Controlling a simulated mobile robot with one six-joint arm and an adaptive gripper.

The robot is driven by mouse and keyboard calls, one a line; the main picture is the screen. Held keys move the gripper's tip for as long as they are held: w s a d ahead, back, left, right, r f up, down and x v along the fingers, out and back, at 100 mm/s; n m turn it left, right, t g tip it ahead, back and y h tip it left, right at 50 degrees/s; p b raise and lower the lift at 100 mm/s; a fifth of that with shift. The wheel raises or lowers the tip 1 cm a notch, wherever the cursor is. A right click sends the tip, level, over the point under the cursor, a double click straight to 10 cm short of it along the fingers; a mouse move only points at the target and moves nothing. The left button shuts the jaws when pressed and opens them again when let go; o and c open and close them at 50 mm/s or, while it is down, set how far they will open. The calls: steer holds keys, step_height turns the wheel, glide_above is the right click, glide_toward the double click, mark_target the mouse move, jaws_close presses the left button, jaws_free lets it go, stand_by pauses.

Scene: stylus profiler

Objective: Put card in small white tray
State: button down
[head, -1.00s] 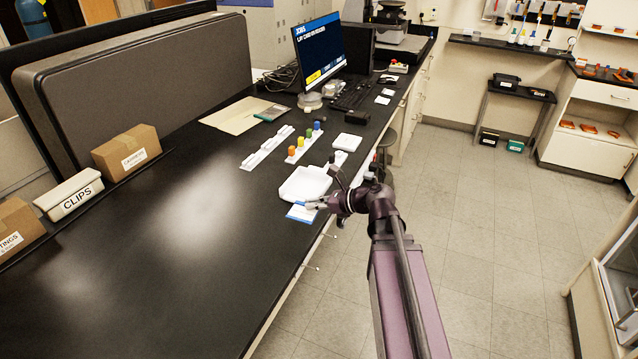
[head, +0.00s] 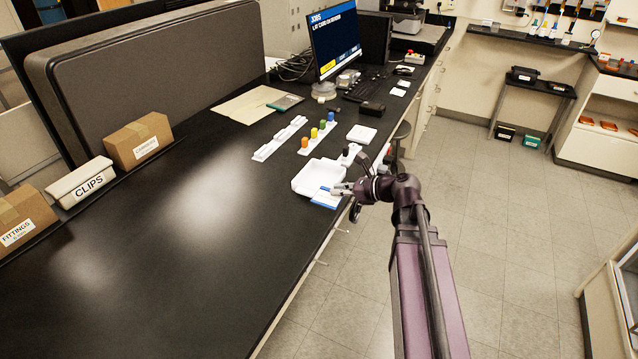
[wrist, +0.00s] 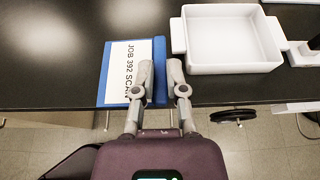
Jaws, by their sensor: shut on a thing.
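In the head view the card (head: 325,204) shows at the near side of the empty tray (head: 300,187). My gripper (wrist: 160,68) is shut on the card's right edge, one finger over its face. The gripper (head: 336,190) also shows in the head view. I cannot tell how far above the bench the card is.
A flat white square piece (head: 361,134) lies beyond the tray. A rack with coloured pegs (head: 314,134) and a white strip (head: 280,140) lie behind it. A monitor (head: 335,42) and keyboard stand farther back.

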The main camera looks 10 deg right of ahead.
steer(key=w+d+f+b, duration=0.1)
steer(key=w+d, duration=0.7)
steer(key=w, duration=0.2)
steer(key=w+d+f+b, duration=0.1)
steer(key=w+d, duration=0.7)
steer(key=w, duration=0.3)
steer(key=shift+w+f+b, duration=0.2)
steer(key=shift+f+b, duration=0.15)
steer(key=shift+f, duration=0.05)
steer(key=b, duration=0.1)
glide_above(328, 179)
steer(key=d, duration=0.1)
steer(key=shift+w+d+f, duration=0.1)
steer(key=shift+d+f, duration=0.1)
steer(key=shift+f, duration=0.5)
steer(key=shift+a, duration=0.25)
steer(key=shift+s+a+f+b, duration=0.2)
steer(key=shift+a+f+b, duration=0.3)
steer(key=shift+b, duration=0.15)
steer(key=shift+d+f+b, duration=0.1)
steer(key=shift+f+b, duration=1.25)
steer(key=shift+b, duration=0.05)
